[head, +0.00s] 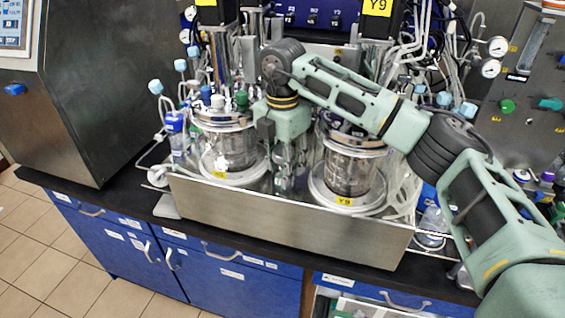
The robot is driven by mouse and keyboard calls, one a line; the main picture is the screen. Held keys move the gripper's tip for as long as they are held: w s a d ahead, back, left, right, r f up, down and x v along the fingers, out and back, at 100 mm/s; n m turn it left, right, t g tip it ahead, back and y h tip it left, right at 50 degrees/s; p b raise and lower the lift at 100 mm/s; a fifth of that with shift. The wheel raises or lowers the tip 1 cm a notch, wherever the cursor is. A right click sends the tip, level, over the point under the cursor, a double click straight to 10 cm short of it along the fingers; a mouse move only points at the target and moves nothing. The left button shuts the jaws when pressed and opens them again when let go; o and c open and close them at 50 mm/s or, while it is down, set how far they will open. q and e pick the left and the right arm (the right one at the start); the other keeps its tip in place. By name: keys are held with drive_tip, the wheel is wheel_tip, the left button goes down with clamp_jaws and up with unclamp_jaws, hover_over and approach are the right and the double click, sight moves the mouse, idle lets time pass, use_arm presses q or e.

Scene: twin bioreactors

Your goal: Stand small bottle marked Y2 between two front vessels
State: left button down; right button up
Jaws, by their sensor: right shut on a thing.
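The two front vessels are glass with steel lids: the left one (228,150) and the right one (352,168), with a yellow Y9 tag below it. My right gripper (286,158) reaches in from the right and points down between them. It is shut on a small clear object, seemingly the small bottle (284,181), low in the gap. The gripper and shiny steel partly hide it. I cannot read a Y2 mark on it, nor tell whether its base touches the surface below. My left gripper is out of view.
The vessels stand in a steel tray (290,222) with a raised front wall on a black bench. Tubes and pipes crowd behind and beside them. A blue-labelled bottle (177,132) stands at left, and a clear bottle (432,222) at right. Blue cabinets (240,285) are below.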

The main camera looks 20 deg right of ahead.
drive_tip(key=shift+f, duration=0.15)
drive_tip(key=o, duration=0.9)
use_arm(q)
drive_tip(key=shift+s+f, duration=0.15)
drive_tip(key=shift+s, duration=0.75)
use_arm(e)
drive_tip(key=o, duration=0.4)
drive_tip(key=shift+c, duration=0.2)
drive_tip(key=shift+r, duration=0.6)
wheel_tip(320, 180, up, 10)
drive_tip(key=shift+f+b, duration=0.1)
drive_tip(key=shift+b, duration=0.85)
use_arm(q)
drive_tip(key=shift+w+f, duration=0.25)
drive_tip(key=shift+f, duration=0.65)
use_arm(e)
drive_tip(key=shift+r, duration=0.7)
drive_tip(key=shift+s+f, duration=0.1)
